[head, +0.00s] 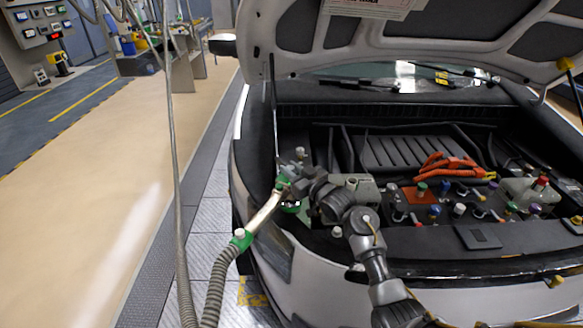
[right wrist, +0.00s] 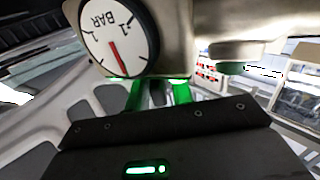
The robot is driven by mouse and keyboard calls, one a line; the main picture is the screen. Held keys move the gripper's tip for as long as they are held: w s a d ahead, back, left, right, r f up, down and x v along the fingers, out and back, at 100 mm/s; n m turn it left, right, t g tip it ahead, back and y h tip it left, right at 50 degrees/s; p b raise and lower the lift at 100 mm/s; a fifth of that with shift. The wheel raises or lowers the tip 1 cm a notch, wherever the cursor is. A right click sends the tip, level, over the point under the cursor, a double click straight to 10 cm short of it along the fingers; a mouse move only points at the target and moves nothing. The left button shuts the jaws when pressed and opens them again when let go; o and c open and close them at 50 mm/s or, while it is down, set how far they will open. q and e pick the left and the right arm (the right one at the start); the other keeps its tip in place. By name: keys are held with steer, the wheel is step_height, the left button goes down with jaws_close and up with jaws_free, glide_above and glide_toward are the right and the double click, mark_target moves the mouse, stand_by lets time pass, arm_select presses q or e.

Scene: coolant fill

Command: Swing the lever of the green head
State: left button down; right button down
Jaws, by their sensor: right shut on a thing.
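The green head (head: 282,184) is at the left front of the open engine bay, with green parts at its top and a pale handle (head: 264,212) running down left to a green collar. My right gripper (head: 290,184) reaches in from the lower right and is shut on the green head; its fingertips are largely hidden. In the right wrist view, a round pressure gauge (right wrist: 119,38) with a red needle and green parts (right wrist: 181,94) show just beyond my gripper's dark body. I cannot make out the lever clearly. My left gripper is not in view.
A grey ribbed hose (head: 218,285) hangs from the handle's lower end. The raised hood (head: 400,30) is overhead. Several coloured caps and an orange cable (head: 447,165) lie in the bay to the right. The floor (head: 120,180) at left is clear.

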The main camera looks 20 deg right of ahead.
steer(key=shift+a+m+t+h, duration=0.1)
steer(key=shift+m+t+h, duration=0.6)
steer(key=shift+m+h, duration=1.3)
steer(key=shift+h, duration=0.8)
steer(key=c, duration=1.2)
jaws_free()
steer(key=shift+c, duration=0.2)
steer(key=s+d+b, duration=0.1)
steer(key=s+b, duration=0.1)
steer(key=s, duration=0.8)
steer(key=shift+s, duration=0.35)
steer(key=shift+d, duration=0.1)
